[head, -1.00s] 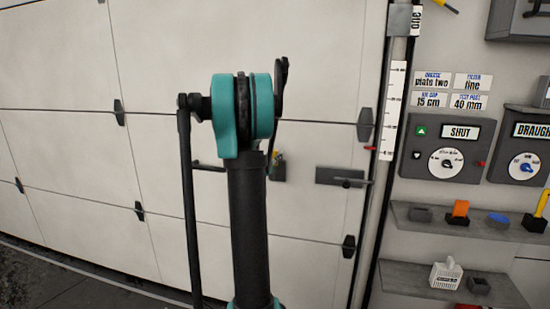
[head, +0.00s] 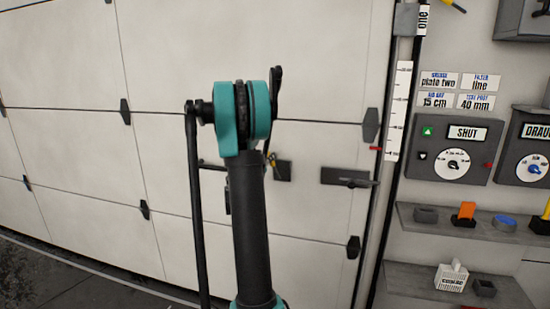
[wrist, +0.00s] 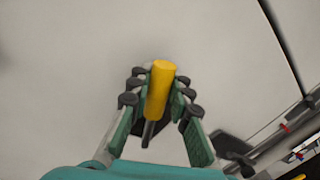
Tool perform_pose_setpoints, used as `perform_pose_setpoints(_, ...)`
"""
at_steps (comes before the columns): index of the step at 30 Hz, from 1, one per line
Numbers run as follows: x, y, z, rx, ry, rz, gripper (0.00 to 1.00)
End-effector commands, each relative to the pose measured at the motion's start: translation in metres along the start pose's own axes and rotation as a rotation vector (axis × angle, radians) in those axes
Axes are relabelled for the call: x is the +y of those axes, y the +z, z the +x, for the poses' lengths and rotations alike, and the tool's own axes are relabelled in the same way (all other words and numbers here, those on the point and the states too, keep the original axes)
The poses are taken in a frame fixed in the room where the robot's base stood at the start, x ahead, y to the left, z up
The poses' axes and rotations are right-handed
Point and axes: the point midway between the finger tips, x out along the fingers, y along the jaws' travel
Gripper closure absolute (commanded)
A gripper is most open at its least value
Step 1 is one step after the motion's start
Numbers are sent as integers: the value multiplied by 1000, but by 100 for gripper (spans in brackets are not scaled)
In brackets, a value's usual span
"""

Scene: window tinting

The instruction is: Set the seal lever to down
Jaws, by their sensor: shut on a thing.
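A yellow cylindrical handle (wrist: 160,88) on a dark stem shows in the wrist view. In the head view a small bit of yellow and black (head: 271,159) shows at the left of a small dark plate (head: 283,171) on the door. My arm hides most of the gripper there, and the lever's exact angle is unclear.
The pale panelled door (head: 310,60) fills the left and middle. A dark latch handle (head: 347,178) sits right of my arm. A SHUT dial panel (head: 452,150), a white scale (head: 399,110) and shelves (head: 470,222) with small items stand right.

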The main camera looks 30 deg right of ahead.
Motion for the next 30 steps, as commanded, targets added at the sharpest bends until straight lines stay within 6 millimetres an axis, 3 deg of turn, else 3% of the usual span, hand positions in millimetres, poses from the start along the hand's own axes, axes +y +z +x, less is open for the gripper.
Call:
perform_pose_setpoints(15, 49, -13, -10, -93, 1, -467, 100)
perform_pose_setpoints(30, 72, -29, -15, -146, 1, -732, 100)
